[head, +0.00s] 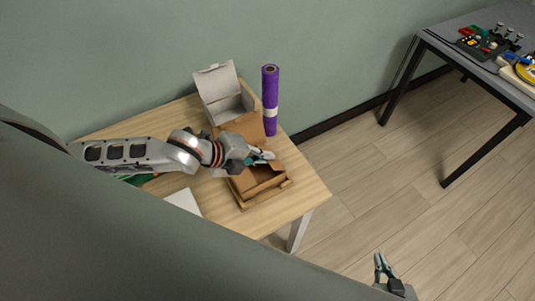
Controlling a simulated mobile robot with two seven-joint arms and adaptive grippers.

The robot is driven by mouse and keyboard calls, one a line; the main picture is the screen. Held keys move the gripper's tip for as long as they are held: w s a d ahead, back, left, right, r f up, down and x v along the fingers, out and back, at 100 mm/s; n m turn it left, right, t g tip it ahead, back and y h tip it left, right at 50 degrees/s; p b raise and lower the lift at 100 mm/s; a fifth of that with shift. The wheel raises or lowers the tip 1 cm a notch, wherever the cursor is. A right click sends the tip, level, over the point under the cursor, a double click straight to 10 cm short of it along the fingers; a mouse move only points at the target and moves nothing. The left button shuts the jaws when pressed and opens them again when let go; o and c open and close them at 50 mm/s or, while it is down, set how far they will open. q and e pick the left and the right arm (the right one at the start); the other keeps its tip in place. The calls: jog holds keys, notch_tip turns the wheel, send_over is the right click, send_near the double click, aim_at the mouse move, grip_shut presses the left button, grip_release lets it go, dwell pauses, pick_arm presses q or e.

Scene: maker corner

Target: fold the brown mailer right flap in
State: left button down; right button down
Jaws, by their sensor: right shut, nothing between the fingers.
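The brown mailer (264,189) is an open cardboard box on the wooden table, near its right front corner. Its lid (247,126) stands raised at the back. Flap edges show along its near and right sides, but I cannot clearly tell the right flap from the walls. My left gripper (266,157) is over the back part of the mailer and hides some of it. Its fingers are too small to tell whether they are open or touch the cardboard. My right gripper (380,266) is shut and empty, low in the picture over the floor, away from the table.
A white open box (222,87) and an upright purple roll (270,100) stand behind the mailer. A white flat item (184,201) lies to its left, with something green (138,180) under my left arm. A grey table (455,60) with tools stands at right.

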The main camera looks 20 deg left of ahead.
pick_arm(q)
jog(key=shift+s+a+f+t+h+b, duration=0.1)
jog(key=shift+s+f+t+h+b, duration=0.15)
jog(key=shift+f+t+b, duration=0.45)
jog(key=shift+h+b, duration=0.25)
jog(key=shift+b, duration=0.9)
jog(key=shift+a+f+t+h+b, duration=0.15)
jog(key=shift+t+h+b, duration=0.2)
jog(key=shift+b, duration=0.3)
jog(key=shift+t+b, duration=0.35)
jog(key=shift+b, duration=0.1)
jog(key=shift+r, duration=0.2)
pick_arm(e)
jog(key=shift+y, duration=0.4)
jog(key=f, duration=0.1)
jog(key=a+f, duration=0.2)
jog(key=f, duration=0.1)
jog(key=shift+w, duration=0.35)
jog(key=shift+w+r, duration=0.1)
jog(key=shift+r, duration=0.1)
pick_arm(q)
jog(key=c, duration=2.4)
grip_release()
pick_arm(e)
jog(key=shift+r, duration=0.15)
